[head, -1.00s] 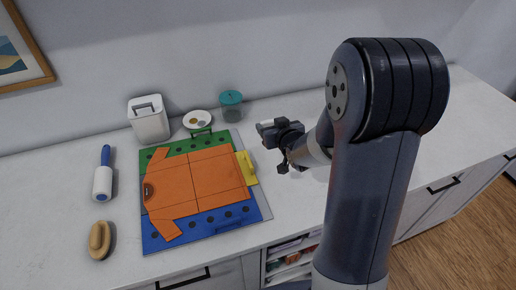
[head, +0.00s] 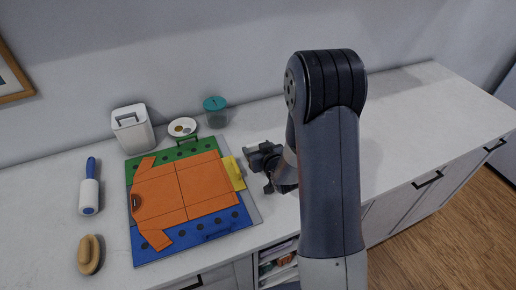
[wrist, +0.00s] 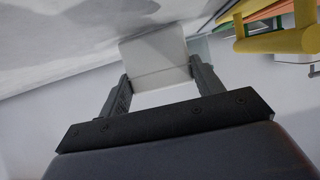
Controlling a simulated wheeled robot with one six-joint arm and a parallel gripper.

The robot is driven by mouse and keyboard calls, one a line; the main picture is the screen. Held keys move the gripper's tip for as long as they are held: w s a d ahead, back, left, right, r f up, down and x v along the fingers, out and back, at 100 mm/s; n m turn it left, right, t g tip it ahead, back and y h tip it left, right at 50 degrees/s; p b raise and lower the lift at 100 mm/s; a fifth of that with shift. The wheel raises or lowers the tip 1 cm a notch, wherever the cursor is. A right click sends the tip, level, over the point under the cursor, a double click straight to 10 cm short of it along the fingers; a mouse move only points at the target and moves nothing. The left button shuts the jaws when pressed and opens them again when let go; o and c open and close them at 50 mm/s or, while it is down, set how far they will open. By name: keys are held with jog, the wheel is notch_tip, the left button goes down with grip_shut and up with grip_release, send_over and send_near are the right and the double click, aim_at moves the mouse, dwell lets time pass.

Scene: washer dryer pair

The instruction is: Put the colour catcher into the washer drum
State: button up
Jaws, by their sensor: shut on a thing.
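My gripper (wrist: 158,74) is shut on a thin white sheet, which I take to be the colour catcher (wrist: 155,52); the sheet spans the gap between the two fingers in the wrist view. In the head view my gripper (head: 258,160) is above the white counter, just right of the folding board. The sheet is too small to make out clearly there. The washer and its drum are not in view.
A folding board (head: 142,250) with an orange shirt (head: 190,190) lies on the counter (head: 400,120). Around it are a white canister (head: 133,130), a dish (head: 183,128), a teal-lidded jar (head: 215,112), a lint roller (head: 89,195) and a brush (head: 89,255). The counter's right part is clear.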

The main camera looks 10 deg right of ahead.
jog(key=shift+f, duration=0.15)
jog(key=o, duration=1)
